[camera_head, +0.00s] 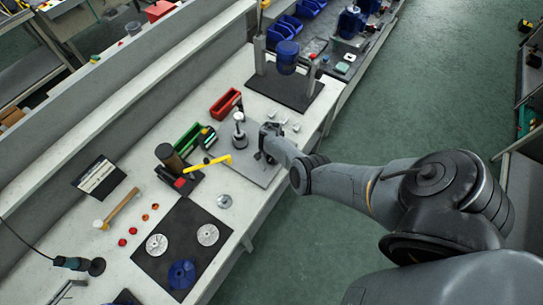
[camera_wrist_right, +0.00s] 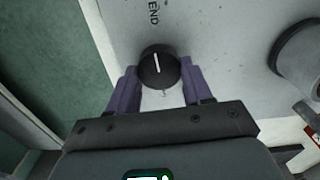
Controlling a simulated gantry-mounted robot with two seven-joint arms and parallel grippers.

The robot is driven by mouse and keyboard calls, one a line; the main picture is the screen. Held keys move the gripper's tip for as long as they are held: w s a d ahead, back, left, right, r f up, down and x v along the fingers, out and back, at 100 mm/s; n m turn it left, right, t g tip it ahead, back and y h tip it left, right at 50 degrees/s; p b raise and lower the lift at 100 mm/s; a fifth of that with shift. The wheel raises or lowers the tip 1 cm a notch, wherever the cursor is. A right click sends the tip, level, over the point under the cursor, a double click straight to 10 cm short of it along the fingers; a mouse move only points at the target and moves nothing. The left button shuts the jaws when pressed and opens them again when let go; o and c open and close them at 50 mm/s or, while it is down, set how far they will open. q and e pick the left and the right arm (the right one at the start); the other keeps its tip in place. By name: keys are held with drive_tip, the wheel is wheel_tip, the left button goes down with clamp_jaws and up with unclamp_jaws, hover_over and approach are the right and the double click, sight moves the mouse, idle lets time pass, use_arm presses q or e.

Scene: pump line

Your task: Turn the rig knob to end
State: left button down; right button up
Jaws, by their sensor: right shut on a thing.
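The rig knob (camera_wrist_right: 160,68) is round and black with a white pointer line, and shows in the right wrist view. Its line points up, roughly toward the printed word END (camera_wrist_right: 153,12) on the pale plate. My right gripper (camera_wrist_right: 160,78) has its two purple fingers on either side of the knob, shut on it. In the head view the right gripper (camera_head: 268,141) is at the right edge of the grey rig plate (camera_head: 258,174), and the knob is hidden there. My left gripper is not in view.
A metal post fitting (camera_head: 239,130) stands on the rig plate, with a yellow handle (camera_head: 214,163) beside it. A red bin (camera_head: 225,103) and a green bin (camera_head: 187,139) stand behind. A dark mat (camera_head: 170,235) with discs lies nearer. A grey cylinder (camera_wrist_right: 300,52) is right of the knob.

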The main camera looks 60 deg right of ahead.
drive_tip(key=shift+m, duration=0.5)
drive_tip(key=o, duration=1)
drive_tip(key=shift+o, duration=0.2)
wheel_tip(320, 180, up, 11)
drive_tip(key=p, duration=0.4)
drive_tip(key=shift+f, duration=0.1)
